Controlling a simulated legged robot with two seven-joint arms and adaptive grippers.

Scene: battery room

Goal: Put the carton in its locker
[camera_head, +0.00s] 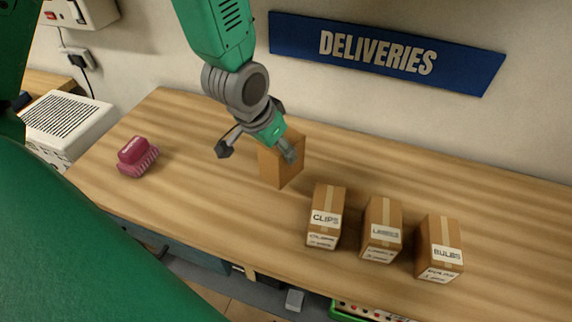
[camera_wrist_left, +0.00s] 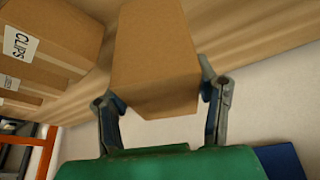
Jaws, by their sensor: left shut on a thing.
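A plain brown carton (camera_head: 281,166) is at the back of the wooden table, under the DELIVERIES sign. My left gripper (camera_head: 258,150) comes down from above and is shut on this carton. In the left wrist view the carton (camera_wrist_left: 155,60) sits between the two fingers of my left gripper (camera_wrist_left: 163,100). No label shows on its visible sides. Whether it touches the table is hard to tell. Three labelled cartons stand in a row to its right: CLIPS (camera_head: 326,216), one with a hard-to-read label (camera_head: 382,229), and BULBS (camera_head: 439,247). No locker is clearly visible.
A pink brush (camera_head: 137,157) lies at the table's left end. A white vented box (camera_head: 68,127) stands beyond that end. The blue DELIVERIES sign (camera_head: 385,52) hangs on the wall. The wooden table (camera_head: 215,200) is clear between the brush and the cartons.

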